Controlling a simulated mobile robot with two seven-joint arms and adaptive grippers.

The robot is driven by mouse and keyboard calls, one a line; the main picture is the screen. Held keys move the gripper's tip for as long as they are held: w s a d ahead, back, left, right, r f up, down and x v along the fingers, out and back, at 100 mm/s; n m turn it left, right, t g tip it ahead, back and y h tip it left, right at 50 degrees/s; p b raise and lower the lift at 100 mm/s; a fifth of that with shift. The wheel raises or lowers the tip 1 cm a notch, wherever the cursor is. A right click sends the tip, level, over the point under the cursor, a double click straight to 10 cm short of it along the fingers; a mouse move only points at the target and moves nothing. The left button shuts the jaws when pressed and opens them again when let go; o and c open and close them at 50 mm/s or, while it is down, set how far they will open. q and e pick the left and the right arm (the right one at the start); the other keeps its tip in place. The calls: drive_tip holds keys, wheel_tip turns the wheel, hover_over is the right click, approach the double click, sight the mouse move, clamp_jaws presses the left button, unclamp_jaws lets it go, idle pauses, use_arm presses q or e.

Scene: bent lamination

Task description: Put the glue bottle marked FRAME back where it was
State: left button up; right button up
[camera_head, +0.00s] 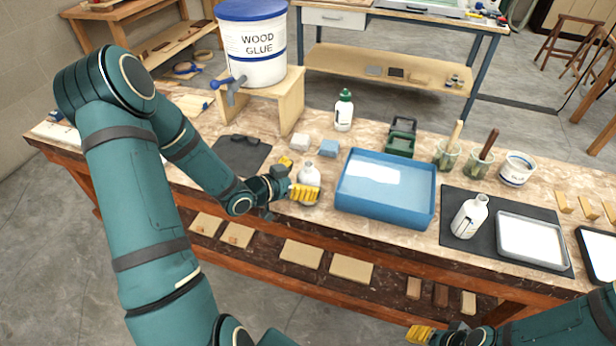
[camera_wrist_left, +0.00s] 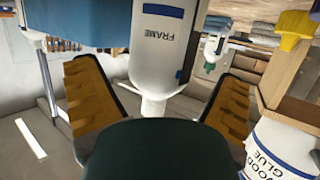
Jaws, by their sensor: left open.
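The white glue bottle marked FRAME (camera_head: 309,176) stands at the left of the blue tray, near the table's front edge. Its FRAME label reads clearly in the left wrist view (camera_wrist_left: 160,50), where the picture is turned over. My left gripper (camera_head: 296,179) is open, with its yellow fingers on either side of the bottle. In the left wrist view the fingers (camera_wrist_left: 160,98) show gaps to the bottle between them. My right gripper (camera_head: 422,334) is at the bottom edge, away from the bottles; its opening is unclear.
A blue tray (camera_head: 352,208) is close right of the bottle. Another white bottle (camera_head: 469,216) stands on a dark mat (camera_head: 453,198) beside a metal tray (camera_head: 531,241).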

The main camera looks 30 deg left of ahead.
use_arm(q)
drive_tip(key=p+v, duration=0.1)
drive_tip(key=v, duration=0.9)
drive_tip(key=shift+s, duration=0.15)
drive_tip(key=shift+a, duration=0.1)
